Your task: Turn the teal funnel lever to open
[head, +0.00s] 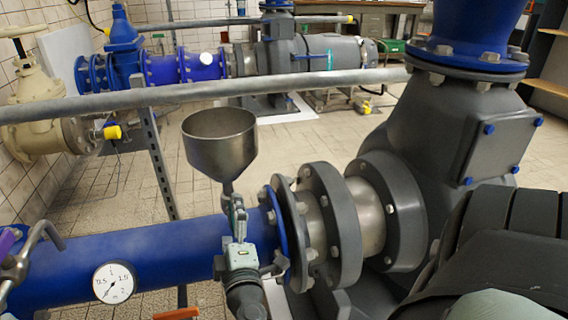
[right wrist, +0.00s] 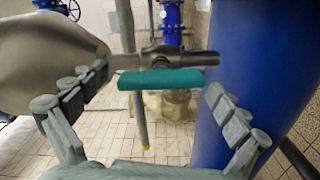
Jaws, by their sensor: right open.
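The metal funnel (head: 220,145) stands above the blue pipe (head: 150,262) in the head view. Its grey cone (right wrist: 45,62) fills the upper left of the right wrist view. The teal lever (right wrist: 160,79) lies crosswise by the valve stem below the cone, in the gap between the fingertips in that view. In the head view my gripper hides the lever. My right gripper (head: 238,205) is open just below the funnel. In the right wrist view its two fingers (right wrist: 155,108) stand wide apart on either side of the lever, and I see no clear contact. My left gripper is out of view.
A pressure gauge (head: 114,282) sits on the blue pipe. A grey flanged pump (head: 400,180) stands to the right. A grey rail (head: 190,93) crosses behind the funnel. A metal handle (head: 25,255) is at the left edge. Tiled floor lies open behind.

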